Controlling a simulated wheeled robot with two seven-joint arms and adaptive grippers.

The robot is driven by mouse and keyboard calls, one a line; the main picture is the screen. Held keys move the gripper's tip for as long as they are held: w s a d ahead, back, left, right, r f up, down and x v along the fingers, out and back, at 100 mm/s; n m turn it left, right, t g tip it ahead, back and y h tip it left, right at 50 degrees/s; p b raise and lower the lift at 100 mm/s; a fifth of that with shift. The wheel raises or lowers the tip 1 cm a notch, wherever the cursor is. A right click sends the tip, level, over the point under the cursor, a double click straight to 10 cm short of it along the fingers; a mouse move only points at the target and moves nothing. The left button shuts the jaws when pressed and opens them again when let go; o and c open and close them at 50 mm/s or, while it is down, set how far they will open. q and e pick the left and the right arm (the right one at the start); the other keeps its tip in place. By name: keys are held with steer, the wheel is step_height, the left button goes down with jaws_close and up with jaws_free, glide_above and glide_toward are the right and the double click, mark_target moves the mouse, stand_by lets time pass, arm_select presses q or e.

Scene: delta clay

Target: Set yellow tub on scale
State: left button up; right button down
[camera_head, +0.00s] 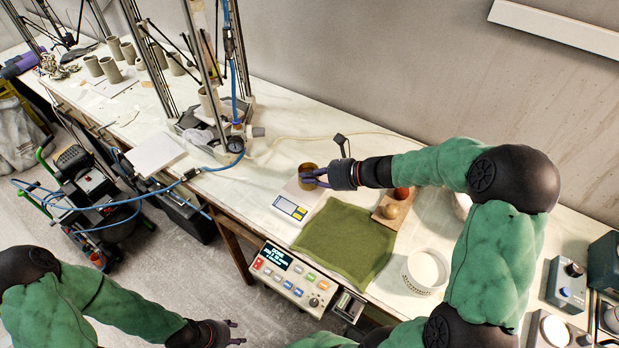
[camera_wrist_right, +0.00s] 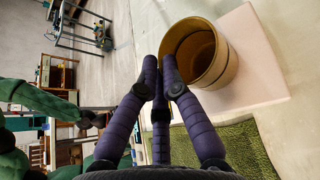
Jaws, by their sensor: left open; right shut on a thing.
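The yellow tub (camera_head: 307,170), a brownish-yellow open cylinder, is over the far part of the white scale (camera_head: 290,208). I cannot tell whether its base touches the plate. My right gripper (camera_head: 314,179) is shut on the tub's near wall. In the right wrist view the tub (camera_wrist_right: 218,72) shows its empty inside, with the gripper's purple fingers (camera_wrist_right: 160,72) at its rim and the pale scale plate (camera_wrist_right: 262,62) behind it. My left gripper (camera_head: 232,333) is open and empty at the bottom, away from the table.
A wooden block (camera_head: 383,216) with balls and a white round dish (camera_head: 427,270) are to the right. A control box (camera_head: 290,278) is at the table's front edge. A framed machine (camera_head: 205,120) stands to the left.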

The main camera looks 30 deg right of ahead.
steer(key=shift+f, duration=0.15)
steer(key=c, duration=1.4)
jaws_free()
steer(key=shift+r, duration=0.2)
steer(key=shift+s+d+r, duration=0.2)
steer(key=p+v, duration=0.2)
steer(key=v, duration=0.9)
steer(key=shift+s+p, duration=0.2)
steer(key=shift+p, duration=0.2)
steer(key=shift+d, duration=0.1)
